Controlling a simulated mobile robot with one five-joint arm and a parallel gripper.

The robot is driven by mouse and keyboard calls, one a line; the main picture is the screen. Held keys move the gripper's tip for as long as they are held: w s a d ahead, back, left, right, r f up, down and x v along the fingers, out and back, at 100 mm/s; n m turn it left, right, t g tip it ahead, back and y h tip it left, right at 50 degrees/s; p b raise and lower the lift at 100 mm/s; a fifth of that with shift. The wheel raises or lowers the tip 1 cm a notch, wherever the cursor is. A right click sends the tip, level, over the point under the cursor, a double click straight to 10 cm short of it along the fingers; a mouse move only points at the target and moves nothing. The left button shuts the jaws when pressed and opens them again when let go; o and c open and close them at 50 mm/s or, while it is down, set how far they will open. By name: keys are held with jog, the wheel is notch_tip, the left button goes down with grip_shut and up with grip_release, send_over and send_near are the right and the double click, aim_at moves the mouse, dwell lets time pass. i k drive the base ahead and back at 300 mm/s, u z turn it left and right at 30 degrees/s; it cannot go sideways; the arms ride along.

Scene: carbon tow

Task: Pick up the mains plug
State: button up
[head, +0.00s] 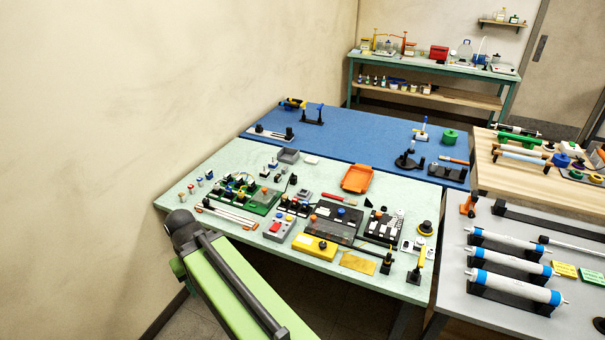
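I cannot pick out the mains plug with certainty; the parts on the pale green table (232,164) are small. Small dark items that I cannot name include one on a stand (387,262) near the front edge and one near the table's middle (293,180). My green arm link rises from the bottom of the head view and ends in a dark rounded joint in front of the table's left corner. My gripper does not show.
The table holds a green circuit board (262,203), a yellow box (314,246), an orange tray (357,179) and a grey box with buttons (279,228). A blue surface (350,128) adjoins behind. A grey bench with white cylinders (512,287) stands right. A wall is left.

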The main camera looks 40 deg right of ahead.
aim_at(294, 179)
jog(key=z, duration=1.15)
